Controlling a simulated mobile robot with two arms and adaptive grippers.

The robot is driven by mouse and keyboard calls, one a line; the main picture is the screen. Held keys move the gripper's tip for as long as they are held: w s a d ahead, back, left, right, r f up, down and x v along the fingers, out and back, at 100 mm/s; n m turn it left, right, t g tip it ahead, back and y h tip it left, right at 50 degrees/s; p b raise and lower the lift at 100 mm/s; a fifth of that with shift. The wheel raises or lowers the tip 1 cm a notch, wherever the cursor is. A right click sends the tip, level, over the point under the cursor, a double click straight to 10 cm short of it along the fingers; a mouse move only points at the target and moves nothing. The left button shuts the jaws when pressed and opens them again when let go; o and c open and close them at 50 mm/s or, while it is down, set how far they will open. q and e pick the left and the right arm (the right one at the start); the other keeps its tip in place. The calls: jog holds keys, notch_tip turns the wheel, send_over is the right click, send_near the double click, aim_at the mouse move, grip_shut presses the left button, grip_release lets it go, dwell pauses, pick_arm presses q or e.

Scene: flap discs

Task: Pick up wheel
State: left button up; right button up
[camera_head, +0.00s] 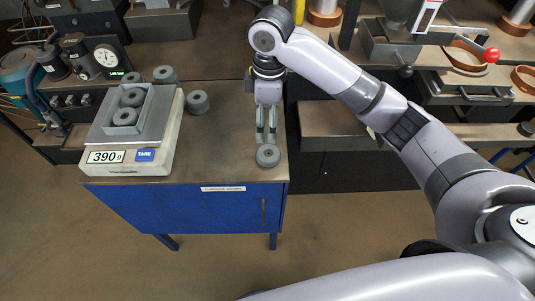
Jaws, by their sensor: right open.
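A grey wheel (267,156) lies flat near the front right corner of the blue cabinet's top. My right gripper (266,138) points down just behind and above this wheel, its fingers apart and empty. Whether the fingertips touch the wheel I cannot tell. More grey wheels stand left of it: one (198,102) beside the scale and one (164,75) behind the scale. Several wheels lie in a grey tray (152,108) on the scale. My left gripper is not in the view.
The scale (126,168) reads 390 g and fills the left of the blue cabinet (222,218). The brown top is clear between the scale and the front right wheel. A bench with a gauge (106,56) stands at the left, and machines with brown ledges (335,118) at the right.

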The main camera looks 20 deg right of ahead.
notch_tip(320, 180, up, 2)
jog(key=d, duration=0.1)
jog(key=p, duration=0.2)
send_over(270, 153)
notch_tip(270, 153, down, 12)
jog(key=shift+w+r, duration=0.1)
notch_tip(270, 153, down, 4)
jog(key=shift+f+p, duration=0.1)
jog(key=shift+p, duration=0.95)
jog(key=shift+f, duration=0.55)
jog(key=shift+c, duration=0.5)
jog(key=c, duration=1.2)
jog(key=shift+c, duration=0.4)
jog(key=shift+r, duration=0.1)
